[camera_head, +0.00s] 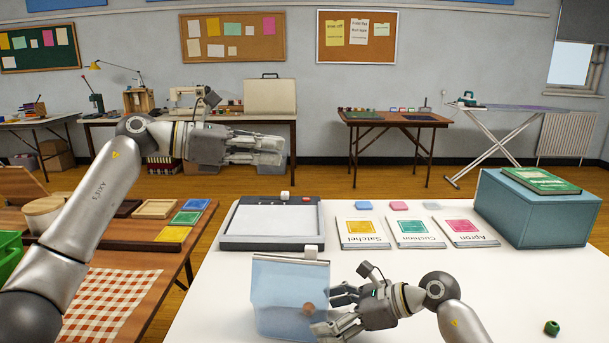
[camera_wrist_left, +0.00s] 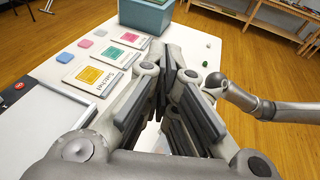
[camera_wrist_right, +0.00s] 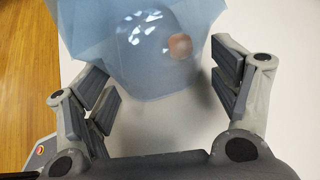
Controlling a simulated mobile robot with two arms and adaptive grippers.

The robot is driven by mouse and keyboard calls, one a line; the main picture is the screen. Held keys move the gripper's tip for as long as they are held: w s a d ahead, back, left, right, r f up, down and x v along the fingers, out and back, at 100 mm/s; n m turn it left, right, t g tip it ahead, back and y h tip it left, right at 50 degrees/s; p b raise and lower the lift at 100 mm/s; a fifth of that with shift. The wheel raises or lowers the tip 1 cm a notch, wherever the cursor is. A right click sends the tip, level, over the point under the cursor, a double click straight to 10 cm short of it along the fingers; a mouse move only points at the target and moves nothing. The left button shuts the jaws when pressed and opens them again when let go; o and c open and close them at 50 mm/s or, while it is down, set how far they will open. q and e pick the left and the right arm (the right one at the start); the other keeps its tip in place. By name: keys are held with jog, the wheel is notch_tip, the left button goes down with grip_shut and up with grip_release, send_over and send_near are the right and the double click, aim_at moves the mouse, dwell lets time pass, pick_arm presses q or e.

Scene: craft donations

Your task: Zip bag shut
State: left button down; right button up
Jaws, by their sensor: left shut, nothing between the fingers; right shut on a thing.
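The translucent blue bag (camera_head: 280,290) stands upright at the front of the white table, with a grey strip along its top. A small white slider (camera_head: 311,251) sits near the right end of that strip. A round brown item shows through the bag (camera_wrist_right: 125,40) in the right wrist view. My right gripper (camera_head: 325,310) is at the bag's lower right side, its fingers closed on the bag from both sides. My left gripper (camera_head: 280,150) is shut and empty, raised above and behind the bag. It also shows in the left wrist view (camera_wrist_left: 180,65).
A grey-framed flat device (camera_head: 272,243) lies behind the bag. Satchel (camera_head: 361,240), Cushion (camera_head: 416,241) and Apron (camera_head: 472,240) cards lie right of it. A teal box (camera_head: 535,222) carries a green book (camera_head: 541,180). A green bead (camera_head: 551,328) lies at the front right.

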pick_arm(q)
jog(key=s+f+m+g+y, duration=0.1)
jog(key=s+f+y, duration=0.1)
jog(key=f, duration=0.1)
jog(key=s+a+f+m+g+y, duration=0.1)
jog(key=s+f+g+y, duration=0.1)
jog(key=f, duration=0.1)
jog(key=s+f+m+g+y, duration=0.1)
jog(key=s+f+y, duration=0.1)
jog(key=f+y, duration=0.1)
jog(key=shift+s+a+f+g, duration=0.1)
jog(key=shift+a+f+g, duration=0.25)
jog(key=shift+f, duration=0.25)
jog(key=x, duration=0.7)
jog(key=shift+f, duration=0.15)
dwell(0.3)
jog(key=shift+d+f, duration=0.1)
jog(key=shift+d, duration=0.15)
jog(key=shift+d+f, duration=0.1)
jog(key=shift+d, duration=0.1)
dwell(0.3)
jog(key=shift+d, duration=0.1)
